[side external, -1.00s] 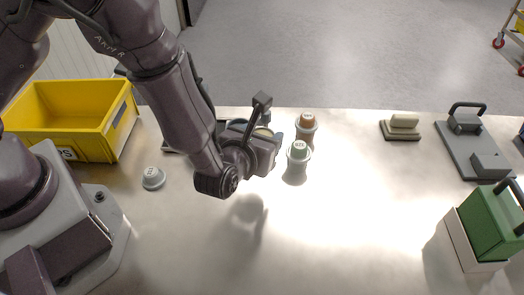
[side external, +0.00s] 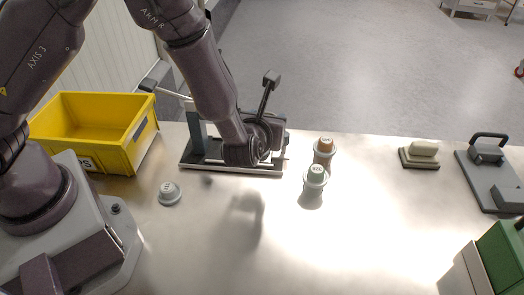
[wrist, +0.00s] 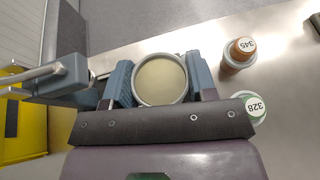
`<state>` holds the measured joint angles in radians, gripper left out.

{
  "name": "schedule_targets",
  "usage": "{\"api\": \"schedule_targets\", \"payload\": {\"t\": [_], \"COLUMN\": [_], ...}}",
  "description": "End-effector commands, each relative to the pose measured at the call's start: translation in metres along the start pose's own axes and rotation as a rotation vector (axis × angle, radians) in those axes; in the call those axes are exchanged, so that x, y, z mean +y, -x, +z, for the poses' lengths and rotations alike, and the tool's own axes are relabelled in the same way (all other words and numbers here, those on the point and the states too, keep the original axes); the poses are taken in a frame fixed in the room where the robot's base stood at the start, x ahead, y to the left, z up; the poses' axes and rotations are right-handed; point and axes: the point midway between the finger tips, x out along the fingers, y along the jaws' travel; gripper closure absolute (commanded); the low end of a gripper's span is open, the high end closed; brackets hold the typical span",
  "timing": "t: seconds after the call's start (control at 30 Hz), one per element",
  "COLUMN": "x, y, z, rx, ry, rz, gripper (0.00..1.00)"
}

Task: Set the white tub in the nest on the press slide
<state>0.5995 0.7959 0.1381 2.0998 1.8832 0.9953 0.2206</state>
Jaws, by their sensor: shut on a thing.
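My gripper (wrist: 161,79) is shut on a round tub (wrist: 160,82) with a cream top and pale rim, which I take as the white tub. One blue finger is on each side of it in the wrist view. The press (side external: 196,128) stands behind my wrist in the side view, a dark base plate (side external: 232,170) with an upright and a lever. In the wrist view its blue-grey head (wrist: 62,76) is just left of my left finger. My gripper (side external: 272,135) is over the plate's right part in the side view. The nest and the tub's underside are hidden.
A low pale-grey piece (side external: 170,193) lies at left, near a yellow bin (side external: 130,150). A cream block (side external: 423,150) and green object (side external: 502,255) are at right.

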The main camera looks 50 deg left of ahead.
Motion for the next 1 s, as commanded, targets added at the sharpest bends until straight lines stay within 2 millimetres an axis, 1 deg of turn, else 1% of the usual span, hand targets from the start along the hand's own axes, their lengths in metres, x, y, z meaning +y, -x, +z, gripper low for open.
{"api": "schedule_targets", "payload": {"t": [0.03,0.1,0.17,0.23,0.27,0.4,0.5,0.67,0.83,0.9,1.0], "x": [0.011,0.021,0.028,0.032,0.033,0.032,0.032,0.032,0.032,0.032,0.032], "y": [-0.012,-0.024,-0.031,-0.038,-0.041,-0.05,-0.055,-0.061,-0.071,-0.073,-0.074], "z": [0.009,0.018,0.023,0.022,0.02,-0.007,-0.02,-0.034,-0.058,-0.064,-0.066], "rx": [-0.002,-0.002,-0.001,0.0,0.0,0.001,0.001,0.0,0.0,0.0,-0.001], "ry": [0.021,0.04,0.051,0.058,0.058,0.052,0.054,0.055,0.055,0.057,0.058], "rz": [0.045,0.092,0.121,0.144,0.149,0.143,0.142,0.141,0.142,0.141,0.14], "gripper": [0.91,0.91,0.91,0.91,0.91,0.91,0.91,0.91,0.91,0.91,0.91]}}
